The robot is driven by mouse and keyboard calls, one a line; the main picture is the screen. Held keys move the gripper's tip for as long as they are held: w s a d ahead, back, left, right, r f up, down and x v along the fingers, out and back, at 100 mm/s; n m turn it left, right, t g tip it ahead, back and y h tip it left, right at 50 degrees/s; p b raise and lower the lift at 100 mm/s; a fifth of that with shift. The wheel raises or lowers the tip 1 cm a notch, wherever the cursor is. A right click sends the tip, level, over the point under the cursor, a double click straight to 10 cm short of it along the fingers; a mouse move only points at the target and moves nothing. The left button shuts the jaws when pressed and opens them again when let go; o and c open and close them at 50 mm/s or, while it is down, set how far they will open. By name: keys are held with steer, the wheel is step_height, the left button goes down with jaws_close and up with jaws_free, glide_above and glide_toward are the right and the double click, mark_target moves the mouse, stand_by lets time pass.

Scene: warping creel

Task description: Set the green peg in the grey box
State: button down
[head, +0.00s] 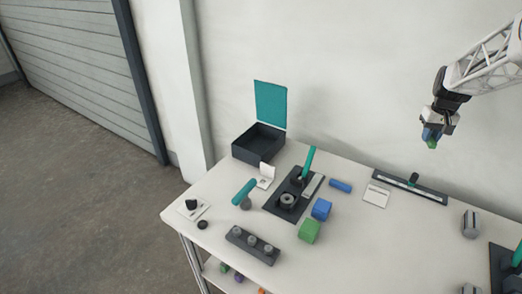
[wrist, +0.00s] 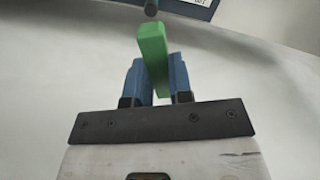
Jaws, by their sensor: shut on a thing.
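The green peg (wrist: 153,52) is held between the blue fingers of my gripper (wrist: 155,80) in the wrist view and sticks out past the fingertips. In the head view, my gripper (head: 432,134) is high at the right, above the far side of the table, with the green peg (head: 432,144) showing at its tip. The grey box (head: 249,152) stands at the back left of the table, well left of my gripper. Its teal lid (head: 270,104) stands open, and its dark inside shows; the box floor is partly hidden by the front wall.
A dark plate with a ring and teal handle (head: 309,163) stands mid-table. A green block (head: 309,231), blue block (head: 321,209), blue cylinder (head: 340,186) and teal cylinder (head: 244,191) lie around it. A dark rail (head: 410,187) lies along the back edge. A knobbed block (head: 252,245) is in front.

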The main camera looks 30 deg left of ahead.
steer(key=w+a+f+n, duration=0.1)
steer(key=a+f+n, duration=0.1)
steer(key=a, duration=1)
steer(key=a+f+n, duration=0.1)
steer(key=a+n, duration=0.1)
steer(key=a, duration=1.1)
steer(key=s+a+f+n, duration=0.2)
steer(key=s+a, duration=0.3)
steer(key=a, duration=0.6)
steer(key=s+a+f+n, duration=0.3)
steer(key=s+a, duration=0.3)
steer(key=a, duration=0.5)
steer(key=s+a+f+n, duration=0.3)
steer(key=s+a, duration=0.3)
steer(key=a, duration=0.6)
steer(key=shift+n, duration=0.7)
steer(key=shift+s, duration=0.1)
steer(key=shift+f, duration=3.1)
